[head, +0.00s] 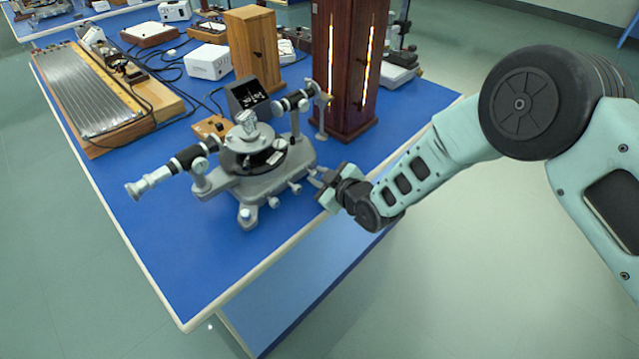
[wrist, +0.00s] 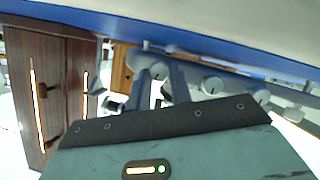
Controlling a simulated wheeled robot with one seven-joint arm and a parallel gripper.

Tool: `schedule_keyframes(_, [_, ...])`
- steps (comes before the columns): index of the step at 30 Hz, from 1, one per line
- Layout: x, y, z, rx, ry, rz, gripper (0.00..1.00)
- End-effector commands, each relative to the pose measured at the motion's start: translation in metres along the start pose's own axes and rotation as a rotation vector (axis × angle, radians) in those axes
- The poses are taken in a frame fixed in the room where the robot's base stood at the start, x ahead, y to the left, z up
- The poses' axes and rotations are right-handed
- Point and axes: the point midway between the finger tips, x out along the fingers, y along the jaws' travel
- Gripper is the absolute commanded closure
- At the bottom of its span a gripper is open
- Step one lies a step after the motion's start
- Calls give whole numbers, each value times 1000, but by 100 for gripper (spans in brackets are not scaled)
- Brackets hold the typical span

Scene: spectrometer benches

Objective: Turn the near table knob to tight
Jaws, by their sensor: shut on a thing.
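The grey spectrometer (head: 255,185) stands on the blue bench, with a round prism table (head: 256,143) on top and a telescope tube to the left. Several small grey knobs stick out from its front right side, one of them the knob (head: 295,187) left of my gripper. My gripper (head: 318,180) reaches in from the right and is shut on a small grey knob (wrist: 159,70), which shows between the fingers in the wrist view. Another knob (wrist: 212,85) is to the right there. The fingers partly hide the held knob, and I cannot read its turn.
A dark wooden lamp housing (head: 350,70) with lit slits stands behind my gripper. A wooden box (head: 253,48) and a white box (head: 208,62) stand farther back. The blue bench's front corner (head: 190,290) is clear.

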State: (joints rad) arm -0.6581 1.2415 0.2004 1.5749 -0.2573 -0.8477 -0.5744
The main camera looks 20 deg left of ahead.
Motion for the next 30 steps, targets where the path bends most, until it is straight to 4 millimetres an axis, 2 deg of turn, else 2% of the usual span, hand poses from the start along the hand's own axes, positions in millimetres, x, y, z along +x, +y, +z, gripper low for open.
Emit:
schedule_keyframes(2, [1, 1, 5, 68, 0, -24, 100])
schedule_keyframes(30, [3, 9, 10, 853, 0, -348, 100])
